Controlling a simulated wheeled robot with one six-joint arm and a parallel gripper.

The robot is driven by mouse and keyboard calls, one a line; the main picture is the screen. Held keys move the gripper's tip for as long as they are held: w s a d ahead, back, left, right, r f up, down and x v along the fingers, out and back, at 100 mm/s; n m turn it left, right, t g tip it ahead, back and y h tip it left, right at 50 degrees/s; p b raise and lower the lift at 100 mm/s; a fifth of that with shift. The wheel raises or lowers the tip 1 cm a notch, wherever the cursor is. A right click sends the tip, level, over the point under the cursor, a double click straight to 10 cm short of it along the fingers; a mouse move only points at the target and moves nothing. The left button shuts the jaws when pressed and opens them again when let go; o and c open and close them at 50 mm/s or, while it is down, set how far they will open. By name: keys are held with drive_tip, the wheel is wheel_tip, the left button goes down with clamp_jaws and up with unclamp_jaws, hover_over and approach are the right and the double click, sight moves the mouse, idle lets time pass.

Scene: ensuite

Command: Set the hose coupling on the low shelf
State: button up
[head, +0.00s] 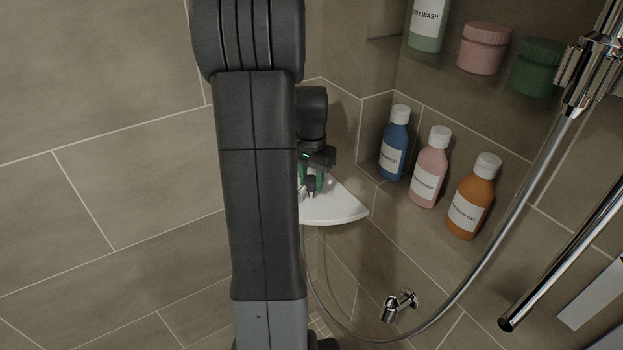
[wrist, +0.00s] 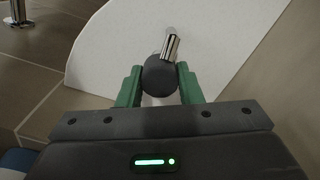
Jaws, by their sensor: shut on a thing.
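The hose coupling (wrist: 160,76), a dark rounded body with a chrome end, sits between the green fingers of my gripper (wrist: 160,84) in the wrist view. My gripper is shut on it. The white quarter-round low shelf (wrist: 115,50) fills the view behind and below the coupling. In the head view my gripper (head: 312,180) is over the low shelf (head: 340,207) in the corner, partly hidden by my arm. I cannot tell whether the coupling touches the shelf.
Blue (head: 395,145), pink (head: 430,168) and orange (head: 471,198) bottles stand to the right of the low shelf. A chrome hose (head: 520,200) curves below, near a wall fitting (head: 398,304). Pink (head: 484,48) and green (head: 537,68) jars stand higher up.

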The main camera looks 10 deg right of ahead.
sight(311, 178)
drive_tip(key=o, duration=1)
drive_tip(key=shift+f, duration=0.1)
wheel_tip(311, 178, up, 12)
drive_tip(key=shift+r, duration=0.15)
wheel_tip(311, 178, down, 13)
drive_tip(key=shift+r, duration=2.25)
drive_tip(key=shift+f, duration=0.1)
